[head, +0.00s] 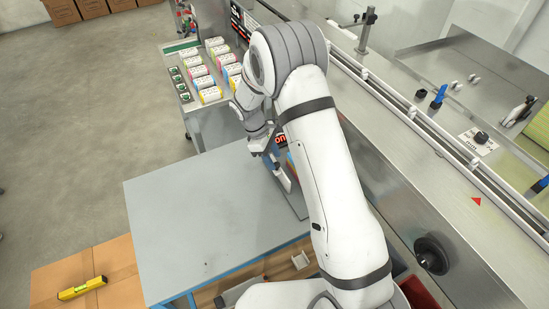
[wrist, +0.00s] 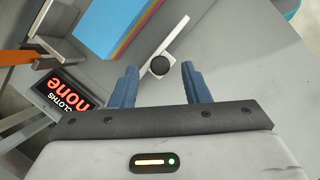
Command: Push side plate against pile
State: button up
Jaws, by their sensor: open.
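In the wrist view my gripper (wrist: 158,69) is open, with its two blue fingers apart. A black round knob (wrist: 162,64) shows between the fingertips; I cannot tell whether they touch it. The knob sits on a thin whitish plate (wrist: 177,30), which looks like the side plate. A striped blue, pink and yellow block (wrist: 124,28), apparently the pile, lies to the left of the plate, with a grey gap between. In the head view my gripper (head: 272,163) is low over the table's right side, beside the whitish plate (head: 282,179). My arm hides most of the pile there.
A black sign (wrist: 61,92) and an orange bracket (wrist: 37,55) stand left of my gripper in the wrist view. The grey table (head: 190,225) is clear on its left. Colored packs (head: 210,94) lie on a stand behind. A conveyor machine (head: 410,165) runs along the right.

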jog(key=shift+x, duration=0.8)
jog(key=shift+c, duration=0.4)
grip_shut()
jog(key=w+d, duration=0.1)
jog(key=d, duration=0.2)
jog(key=w+d+b, duration=0.1)
jog(key=d, duration=0.2)
jog(key=w+d, duration=0.1)
jog(key=d, duration=0.1)
jog(key=shift+w+d, duration=0.3)
jog(key=shift+d, duration=0.1)
jog(key=shift+o, duration=0.4)
grip_release()
jog(key=shift+r, duration=0.1)
